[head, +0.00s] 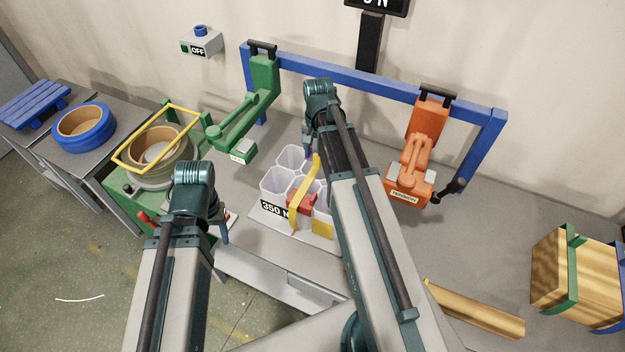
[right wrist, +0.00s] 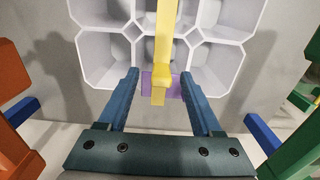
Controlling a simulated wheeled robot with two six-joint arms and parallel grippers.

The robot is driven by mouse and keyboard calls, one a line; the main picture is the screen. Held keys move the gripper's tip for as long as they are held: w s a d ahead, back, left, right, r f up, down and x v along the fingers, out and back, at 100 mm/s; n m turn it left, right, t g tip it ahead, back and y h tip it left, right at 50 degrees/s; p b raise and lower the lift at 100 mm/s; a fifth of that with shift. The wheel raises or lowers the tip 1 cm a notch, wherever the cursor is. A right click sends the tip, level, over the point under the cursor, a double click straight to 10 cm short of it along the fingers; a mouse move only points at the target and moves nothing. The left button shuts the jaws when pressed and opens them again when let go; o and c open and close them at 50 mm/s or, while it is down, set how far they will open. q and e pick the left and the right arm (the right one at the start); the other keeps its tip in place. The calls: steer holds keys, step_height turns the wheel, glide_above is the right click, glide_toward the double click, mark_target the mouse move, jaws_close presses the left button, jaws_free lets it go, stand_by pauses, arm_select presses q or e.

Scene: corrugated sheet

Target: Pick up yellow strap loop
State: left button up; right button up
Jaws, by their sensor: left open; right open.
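The yellow strap loop (head: 307,190) is a narrow band running over a white group of cells (head: 273,182) on the bench. In the right wrist view the strap (right wrist: 166,40) hangs down across the middle of the white cells (right wrist: 105,50). My right gripper (right wrist: 161,78) is open, one finger on each side of the strap's lower end, with gaps showing. A purple piece (right wrist: 173,86) lies behind that end. In the head view my right gripper (head: 308,145) is at the cells' far side, partly hidden by its arm. My left gripper (head: 225,230) is open, low left of the cells.
A red block (head: 301,203) and yellow block (head: 322,228) are at the cells' near side. A green clamp-like device (head: 245,115) stands left, an orange one (head: 410,165) right, beneath a blue frame (head: 350,76). Wooden blocks (head: 580,275) lie far right.

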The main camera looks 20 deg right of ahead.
mark_target(317, 166)
step_height(317, 166, down, 4)
steer(key=b, duration=0.3)
steer(key=shift+a+r, duration=0.1)
steer(key=shift+r, duration=0.1)
jaws_close()
